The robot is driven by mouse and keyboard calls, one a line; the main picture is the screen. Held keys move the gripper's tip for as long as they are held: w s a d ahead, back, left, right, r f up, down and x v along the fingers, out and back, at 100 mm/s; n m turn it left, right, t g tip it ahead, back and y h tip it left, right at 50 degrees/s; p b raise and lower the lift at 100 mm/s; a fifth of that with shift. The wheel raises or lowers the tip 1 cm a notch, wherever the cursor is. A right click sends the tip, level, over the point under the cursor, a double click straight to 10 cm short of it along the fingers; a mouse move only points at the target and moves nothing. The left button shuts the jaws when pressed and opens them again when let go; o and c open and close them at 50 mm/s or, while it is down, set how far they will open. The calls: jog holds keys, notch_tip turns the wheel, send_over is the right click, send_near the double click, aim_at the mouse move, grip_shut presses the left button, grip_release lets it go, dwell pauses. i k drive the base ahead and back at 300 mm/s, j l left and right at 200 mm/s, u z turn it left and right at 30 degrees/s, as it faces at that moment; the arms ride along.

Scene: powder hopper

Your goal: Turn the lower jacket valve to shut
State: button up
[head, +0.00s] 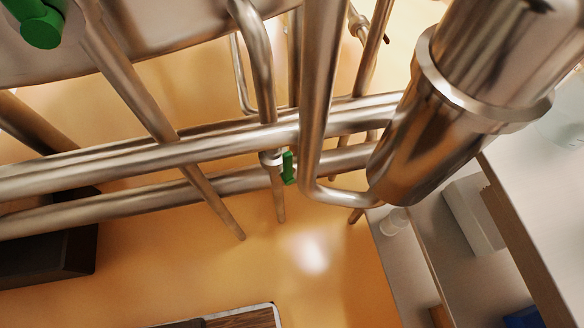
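A small valve with a green handle (288,168) sits on a thin upright steel pipe near the middle of the head view, by the two long horizontal pipes. The handle looks roughly in line with its pipe. A pale collar (270,158) shows just left of it. A larger green handle or knob (40,29) shows at the upper left, near the steel vessel (160,22). No labels are visible, so I cannot tell for certain which is the lower jacket valve. My gripper is not in view.
Long horizontal pipes (100,165) cross the view, and a bent pipe (318,110) stands just right of the small valve. A large steel cylinder (420,130) fills the upper right. A pale bench (540,170) stands at the right. Orange floor (190,265) is open below the pipes.

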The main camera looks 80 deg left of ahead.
aim_at(287, 179)
jog(key=u, duration=1.25)
jog(key=k+u, duration=0.1)
jog(key=u, duration=0.3)
jog(key=k+u, duration=0.1)
jog(key=u, duration=0.3)
jog(key=k+u, duration=0.15)
jog(key=u, duration=0.25)
jog(key=j+u, duration=0.1)
jog(key=u, duration=0.3)
jog(key=i+l, duration=0.1)
jog(key=l, duration=0.5)
